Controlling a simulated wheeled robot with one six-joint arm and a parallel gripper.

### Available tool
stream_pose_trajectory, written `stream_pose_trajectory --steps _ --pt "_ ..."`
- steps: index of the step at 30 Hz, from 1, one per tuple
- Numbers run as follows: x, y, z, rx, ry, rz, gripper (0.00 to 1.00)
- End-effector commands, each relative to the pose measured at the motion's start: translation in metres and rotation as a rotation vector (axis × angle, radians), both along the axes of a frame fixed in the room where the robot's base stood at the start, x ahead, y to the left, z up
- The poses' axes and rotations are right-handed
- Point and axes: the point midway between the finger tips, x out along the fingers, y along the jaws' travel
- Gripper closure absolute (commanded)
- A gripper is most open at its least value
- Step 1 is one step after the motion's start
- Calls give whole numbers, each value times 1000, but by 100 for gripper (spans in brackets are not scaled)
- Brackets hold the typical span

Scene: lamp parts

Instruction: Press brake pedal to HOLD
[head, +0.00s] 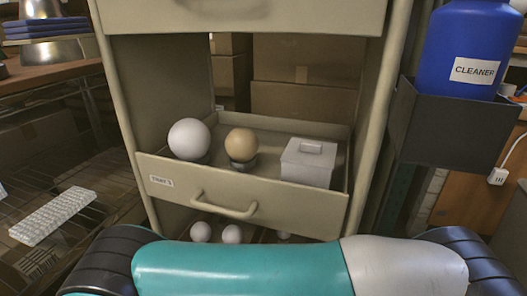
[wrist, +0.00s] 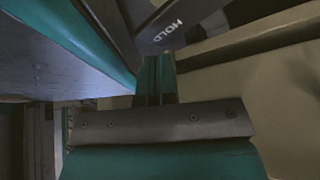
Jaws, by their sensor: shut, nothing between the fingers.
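In the wrist view a dark grey bar marked HOLD (wrist: 182,30) slants across the top centre. It looks like part of the brake pedal or its plate; I cannot tell which. My gripper (wrist: 155,62) is shut and empty, its teal fingers pointing up the picture to the bar's lower edge just below the lettering. I cannot tell whether the tips touch the bar. The head view shows neither the pedal nor my gripper; my teal and silver arm link crosses its bottom.
A beige trolley's open drawer (head: 163,183) holds a white ball (head: 189,139), a tan ball (head: 240,144) and a lidded white box (head: 309,163). A blue cleaner bottle (head: 468,45) stands in a grey holder (head: 440,125) at right. In the wrist view, a beige surface (wrist: 270,95) lies close at right.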

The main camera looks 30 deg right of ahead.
Motion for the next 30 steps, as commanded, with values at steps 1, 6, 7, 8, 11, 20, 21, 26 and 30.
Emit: stream_pose_trajectory --steps 1,6,7,8,11,20,21,26,30 --pt "0 0 0 0 0 0 100" --pt "0 0 0 0 0 0 100" --pt "0 0 0 0 0 0 100" --pt "0 0 0 0 0 0 100" --pt "0 0 0 0 0 0 100" --pt "0 0 -6 0 0 0 100" --pt "0 0 -6 0 0 0 100" --pt "0 0 -10 0 0 0 100" --pt "0 0 -13 0 0 0 100"
